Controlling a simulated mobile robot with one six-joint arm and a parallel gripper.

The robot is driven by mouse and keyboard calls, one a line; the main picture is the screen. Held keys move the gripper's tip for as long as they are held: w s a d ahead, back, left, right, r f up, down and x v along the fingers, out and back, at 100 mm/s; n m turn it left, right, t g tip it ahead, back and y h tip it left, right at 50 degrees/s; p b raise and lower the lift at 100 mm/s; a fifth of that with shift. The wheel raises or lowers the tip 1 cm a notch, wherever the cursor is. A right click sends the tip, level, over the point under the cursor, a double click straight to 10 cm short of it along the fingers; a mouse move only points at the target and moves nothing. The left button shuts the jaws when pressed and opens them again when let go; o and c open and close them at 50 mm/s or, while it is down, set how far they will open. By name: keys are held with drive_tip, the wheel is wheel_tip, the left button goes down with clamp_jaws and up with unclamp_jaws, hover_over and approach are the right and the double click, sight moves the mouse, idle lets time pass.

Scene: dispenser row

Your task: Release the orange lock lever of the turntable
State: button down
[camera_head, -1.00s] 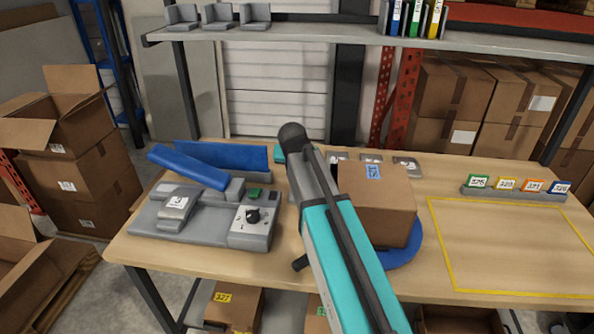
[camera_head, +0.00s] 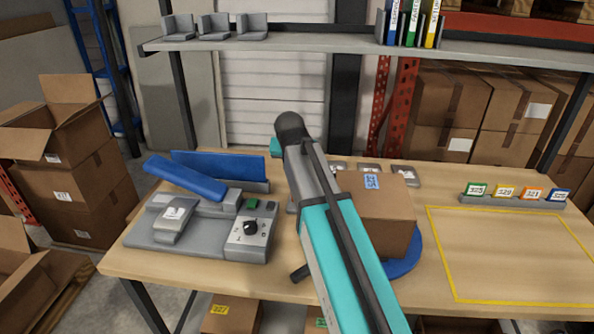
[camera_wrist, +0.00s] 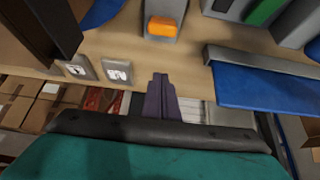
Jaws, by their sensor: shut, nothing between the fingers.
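The orange lock lever (camera_wrist: 165,27) sits on a grey block (camera_wrist: 161,8) at the top middle of the wrist view. In the head view my arm hides it. My gripper (camera_wrist: 161,78) shows dark, narrow fingers that are shut and empty. In the wrist picture the fingertips lie below the lever, apart from it. The blue turntable (camera_head: 407,265) shows around the foot of a cardboard box (camera_head: 378,215) standing on it. Its blue edge also shows in the wrist view (camera_wrist: 104,14). In the head view my gripper's fingers are hidden.
A grey console with a black knob (camera_head: 250,227) and a blue chute (camera_head: 186,176) stand left of my arm. Small grey labelled units (camera_head: 403,175) line the back. Numbered cards (camera_head: 503,192) stand at right. The yellow-outlined area (camera_head: 510,255) is clear.

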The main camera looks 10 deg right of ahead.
drive_tip(key=shift+v, duration=2.15)
drive_tip(key=shift+s+f, duration=0.15)
